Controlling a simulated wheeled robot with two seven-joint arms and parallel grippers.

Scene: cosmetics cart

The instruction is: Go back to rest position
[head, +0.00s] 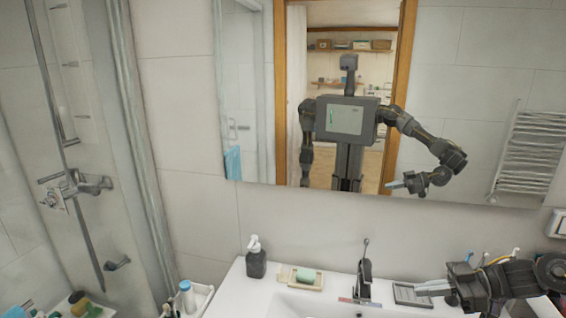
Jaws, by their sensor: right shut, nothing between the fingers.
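My right gripper (436,287) comes in from the lower right and is held over the right side of the white sink counter (238,290). My left gripper is not directly in view. The mirror (450,60) reflects my body, with one arm bent out to the side and the other hanging down.
On the counter are a dark soap dispenser (255,260), a green soap bar (305,274) on a dish, and a dark faucet (364,275). Cups or brushes stand behind my right arm. A cart with bottles (187,297) is at lower left, beside the shower.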

